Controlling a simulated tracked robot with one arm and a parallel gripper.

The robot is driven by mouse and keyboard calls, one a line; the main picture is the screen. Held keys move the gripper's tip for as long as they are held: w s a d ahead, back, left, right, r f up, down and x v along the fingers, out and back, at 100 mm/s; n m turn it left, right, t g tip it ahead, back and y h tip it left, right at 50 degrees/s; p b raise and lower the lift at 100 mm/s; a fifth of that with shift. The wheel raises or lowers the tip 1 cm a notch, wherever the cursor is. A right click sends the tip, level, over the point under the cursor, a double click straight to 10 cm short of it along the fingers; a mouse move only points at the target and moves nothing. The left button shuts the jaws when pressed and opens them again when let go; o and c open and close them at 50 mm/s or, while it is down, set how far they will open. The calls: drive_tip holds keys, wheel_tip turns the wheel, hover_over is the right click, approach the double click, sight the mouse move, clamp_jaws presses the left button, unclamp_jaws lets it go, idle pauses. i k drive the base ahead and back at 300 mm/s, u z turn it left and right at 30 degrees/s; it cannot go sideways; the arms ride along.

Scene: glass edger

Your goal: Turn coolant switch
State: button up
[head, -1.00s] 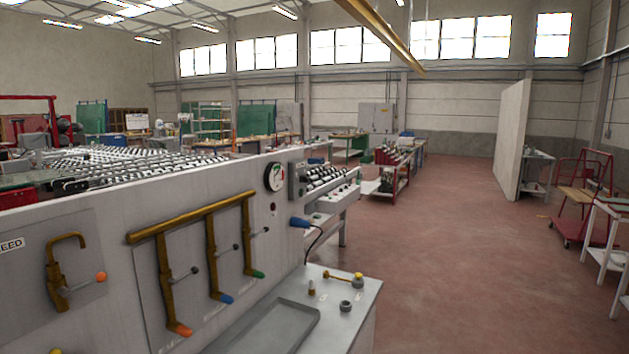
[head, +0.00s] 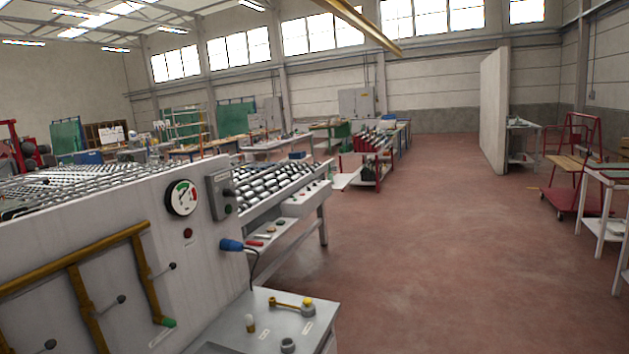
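A grey switch box (head: 221,194) is mounted near the right end of the machine's pale panel (head: 100,211). It has a dark lever or knob and a green button below it. I cannot read any label, so I cannot tell whether this is the coolant switch. A round gauge (head: 182,197) with green and red zones sits just left of the box, with a small dark red lamp (head: 188,233) below. My gripper is not in view.
Brass pipes (head: 146,272) with valve levers run along the panel at lower left. A blue plug (head: 231,244) with a cable sticks out below the box. A metal shelf (head: 262,322) with small fittings juts out in front. Open red floor (head: 430,230) lies to the right.

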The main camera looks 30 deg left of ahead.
sight(226, 191)
drive_tip(key=z, duration=0.25)
drive_tip(key=i, duration=1.3)
drive_tip(key=u, duration=0.65)
drive_tip(key=i, duration=1.25)
drive_tip(key=u, duration=0.85)
drive_tip(key=k, duration=0.65)
drive_tip(key=u, duration=0.2)
drive_tip(key=i, duration=0.7)
drive_tip(key=z, duration=0.15)
